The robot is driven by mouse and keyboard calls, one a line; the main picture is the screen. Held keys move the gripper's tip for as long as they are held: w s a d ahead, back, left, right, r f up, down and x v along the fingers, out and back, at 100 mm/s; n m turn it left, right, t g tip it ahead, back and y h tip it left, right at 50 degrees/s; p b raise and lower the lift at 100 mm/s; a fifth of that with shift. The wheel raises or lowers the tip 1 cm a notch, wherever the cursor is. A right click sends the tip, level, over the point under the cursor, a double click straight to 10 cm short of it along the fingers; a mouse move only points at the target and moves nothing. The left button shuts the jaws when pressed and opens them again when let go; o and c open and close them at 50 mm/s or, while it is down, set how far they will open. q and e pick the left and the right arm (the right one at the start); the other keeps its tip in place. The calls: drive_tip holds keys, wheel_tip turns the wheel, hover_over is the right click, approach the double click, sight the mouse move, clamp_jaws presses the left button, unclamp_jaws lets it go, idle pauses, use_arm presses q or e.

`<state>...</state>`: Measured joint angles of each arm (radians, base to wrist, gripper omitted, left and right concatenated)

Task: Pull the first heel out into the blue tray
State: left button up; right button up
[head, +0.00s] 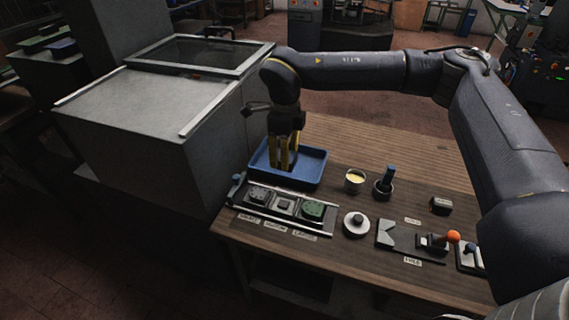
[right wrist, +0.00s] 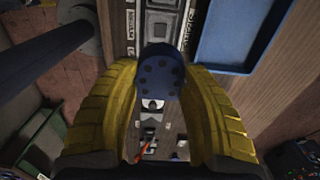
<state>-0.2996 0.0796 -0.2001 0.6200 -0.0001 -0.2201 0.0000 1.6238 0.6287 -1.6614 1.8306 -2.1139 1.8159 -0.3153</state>
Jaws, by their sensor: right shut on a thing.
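My right gripper (head: 285,158) points down in front of the blue tray (head: 318,168) in the head view. How high it is above the tray is hard to tell. In the right wrist view its two yellow fingers close on the sides of a blue heel (right wrist: 162,75), a rounded piece with a flat edge and dark dots. The heel is hard to make out in the head view. The blue tray also shows at the upper right of the right wrist view (right wrist: 222,40). My left gripper is not in view.
A labelled rail fixture (head: 284,207) with a green round part (head: 313,210) lies in front of the tray. A yellow-filled cup (head: 354,181) and a blue-handled tool (head: 387,178) stand to the right. A large grey cabinet (head: 150,110) stands at the left. An orange-knobbed lever (head: 453,237) sits front right.

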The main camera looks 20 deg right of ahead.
drive_tip(key=shift+r, duration=1.85)
drive_tip(key=shift+f, duration=0.15)
